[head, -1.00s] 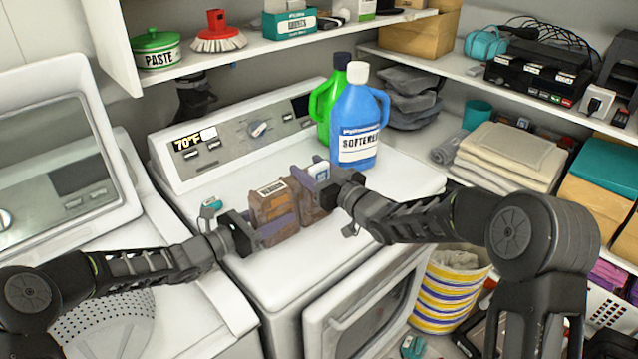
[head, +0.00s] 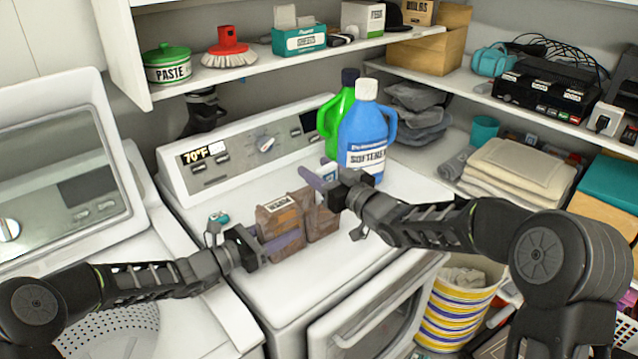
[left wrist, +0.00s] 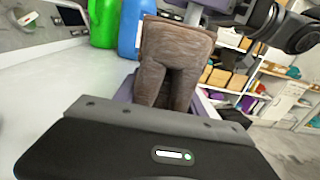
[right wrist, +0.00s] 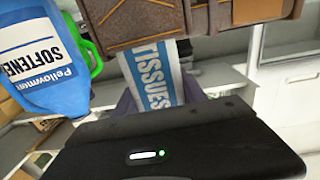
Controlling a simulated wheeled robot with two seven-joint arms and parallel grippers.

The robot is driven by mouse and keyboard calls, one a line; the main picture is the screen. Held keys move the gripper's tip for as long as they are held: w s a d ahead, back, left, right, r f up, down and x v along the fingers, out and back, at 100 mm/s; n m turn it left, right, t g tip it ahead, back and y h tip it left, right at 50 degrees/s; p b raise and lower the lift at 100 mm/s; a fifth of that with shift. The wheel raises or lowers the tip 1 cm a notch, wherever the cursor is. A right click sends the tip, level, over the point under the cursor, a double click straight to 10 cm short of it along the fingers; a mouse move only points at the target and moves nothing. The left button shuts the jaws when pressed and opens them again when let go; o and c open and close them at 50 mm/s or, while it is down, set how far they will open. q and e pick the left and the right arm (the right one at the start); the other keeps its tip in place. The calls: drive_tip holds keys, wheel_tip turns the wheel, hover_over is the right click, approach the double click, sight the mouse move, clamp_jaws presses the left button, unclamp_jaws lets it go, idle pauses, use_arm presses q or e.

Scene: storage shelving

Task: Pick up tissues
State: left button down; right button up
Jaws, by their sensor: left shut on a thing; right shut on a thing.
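A brown container (head: 276,224) with a white label stands on the white machine top. My left gripper (head: 268,243) is shut on its left part. The left wrist view shows the brown container (left wrist: 175,60) between the lavender fingers. A white and blue pack lettered TISSUES (right wrist: 153,75) shows in the right wrist view. It lies between the lavender fingers of my right gripper (right wrist: 160,98), which is shut on it, close beside the brown container (right wrist: 150,22). In the head view my right gripper (head: 325,192) reaches the container's right end, and the pack is mostly hidden there.
A blue softener bottle (head: 366,128) and a green bottle (head: 329,122) stand just behind the right gripper. A shelf (head: 240,72) overhangs the back. A small teal item (head: 218,218) lies left of the container. The machine's front right top is clear.

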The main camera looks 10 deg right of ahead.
wheel_tip(320, 180, up, 6)
idle(0.6)
use_arm(q)
drive_tip(key=c, duration=0.6)
unclamp_jaws()
drive_tip(key=shift+a, duration=0.1)
drive_tip(key=v, duration=1)
drive_tip(key=shift+s+a, duration=0.2)
drive_tip(key=shift+a, duration=0.05)
drive_tip(key=shift+s+a, duration=0.35)
drive_tip(key=shift+a, duration=0.2)
